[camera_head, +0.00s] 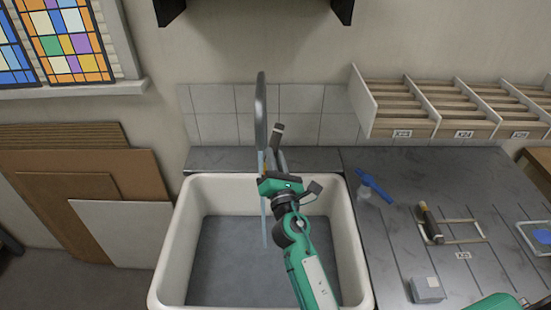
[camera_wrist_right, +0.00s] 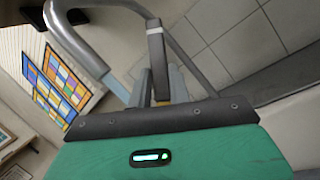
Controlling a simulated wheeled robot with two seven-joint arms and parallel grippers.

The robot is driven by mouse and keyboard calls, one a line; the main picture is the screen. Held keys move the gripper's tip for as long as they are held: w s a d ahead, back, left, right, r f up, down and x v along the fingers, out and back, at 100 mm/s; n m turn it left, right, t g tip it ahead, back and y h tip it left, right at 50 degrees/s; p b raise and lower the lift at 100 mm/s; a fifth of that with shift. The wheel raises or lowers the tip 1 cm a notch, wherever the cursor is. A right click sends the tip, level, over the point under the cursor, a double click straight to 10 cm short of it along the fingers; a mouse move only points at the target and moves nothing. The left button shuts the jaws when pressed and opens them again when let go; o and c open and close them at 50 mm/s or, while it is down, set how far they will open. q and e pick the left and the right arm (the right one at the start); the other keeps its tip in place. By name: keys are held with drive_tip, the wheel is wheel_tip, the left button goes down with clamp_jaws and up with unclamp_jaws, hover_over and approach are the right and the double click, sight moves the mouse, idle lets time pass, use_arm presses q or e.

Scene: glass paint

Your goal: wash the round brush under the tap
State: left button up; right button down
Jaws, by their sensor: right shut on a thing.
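My right gripper (camera_head: 271,160) is over the white sink, close to the tap. It is shut on a slim dark piece with a small orange part, which I take for the round brush (camera_head: 277,133). I cannot make out bristles. The tall grey tap (camera_head: 260,105) arches over the sink. A thin pale-blue water stream (camera_head: 264,230) falls beside or behind the gripper; I cannot tell whether it touches the brush. My left gripper is out of view.
The deep white sink (camera_head: 166,265) surrounds the space below the gripper. On the right counter (camera_head: 395,260) are a blue tool (camera_head: 374,187), a dark tool (camera_head: 431,224) on a frame, and a small grey block (camera_head: 427,289). A slotted rack (camera_head: 400,122) stands behind.

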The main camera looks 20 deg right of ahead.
drive_tip(key=shift+w+d, duration=0.1)
drive_tip(key=shift+d, duration=0.1)
drive_tip(key=shift+w+d, duration=0.1)
drive_tip(key=shift+d, duration=0.3)
drive_tip(key=shift+a, duration=0.15)
drive_tip(key=shift+s+a, duration=0.2)
drive_tip(key=shift+a, duration=0.25)
drive_tip(key=shift+d, duration=0.2)
drive_tip(key=shift+w+d, duration=0.2)
drive_tip(key=shift+d, duration=0.2)
drive_tip(key=shift+s, duration=0.1)
